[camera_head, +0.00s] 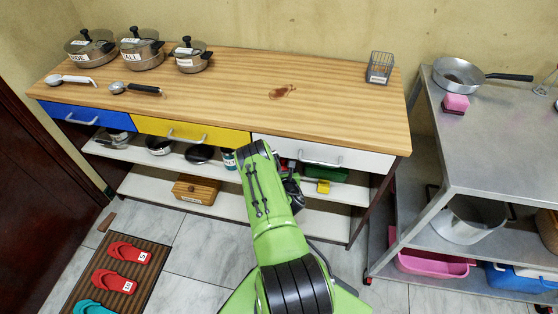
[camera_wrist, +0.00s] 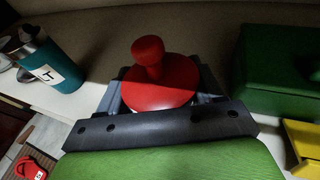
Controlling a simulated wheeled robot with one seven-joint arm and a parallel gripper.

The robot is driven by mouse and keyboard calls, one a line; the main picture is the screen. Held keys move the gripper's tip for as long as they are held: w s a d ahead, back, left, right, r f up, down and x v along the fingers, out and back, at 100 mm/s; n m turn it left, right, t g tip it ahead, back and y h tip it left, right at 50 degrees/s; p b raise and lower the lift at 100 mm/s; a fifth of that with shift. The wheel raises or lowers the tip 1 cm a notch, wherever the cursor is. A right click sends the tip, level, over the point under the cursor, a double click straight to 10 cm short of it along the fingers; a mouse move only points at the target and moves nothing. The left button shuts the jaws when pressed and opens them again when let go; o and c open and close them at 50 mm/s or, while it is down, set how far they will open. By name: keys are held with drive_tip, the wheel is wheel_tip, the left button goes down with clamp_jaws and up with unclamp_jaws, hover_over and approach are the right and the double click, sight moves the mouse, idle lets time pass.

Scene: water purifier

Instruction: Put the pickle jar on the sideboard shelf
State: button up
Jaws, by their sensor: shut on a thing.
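The pickle jar shows in the wrist view as a round red lid with a red knob (camera_wrist: 157,85); its body is hidden below the lid. My gripper (camera_wrist: 160,98) is shut on it, with grey fingers at either side. In the head view my gripper is mostly hidden behind my green arm, in front of the sideboard's shelf opening below the white drawer. The upper sideboard shelf (camera_head: 130,153) is white and runs below the blue, yellow and white drawers. I cannot tell whether the jar touches the shelf.
A teal tumbler (camera_wrist: 52,62) stands left of the jar; a green box (camera_wrist: 280,70) and a yellow item (camera_wrist: 303,138) are at its right. Pans (camera_head: 199,154) occupy the shelf's left. A wooden box (camera_head: 196,189) is on the lower shelf. A metal cart (camera_head: 500,130) stands right.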

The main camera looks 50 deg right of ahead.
drive_tip(key=o, duration=1.2)
drive_tip(key=shift+o, duration=0.2)
drive_tip(key=shift+r, duration=0.1)
drive_tip(key=p+v, duration=0.5)
drive_tip(key=v, duration=0.7)
drive_tip(key=shift+p, duration=0.4)
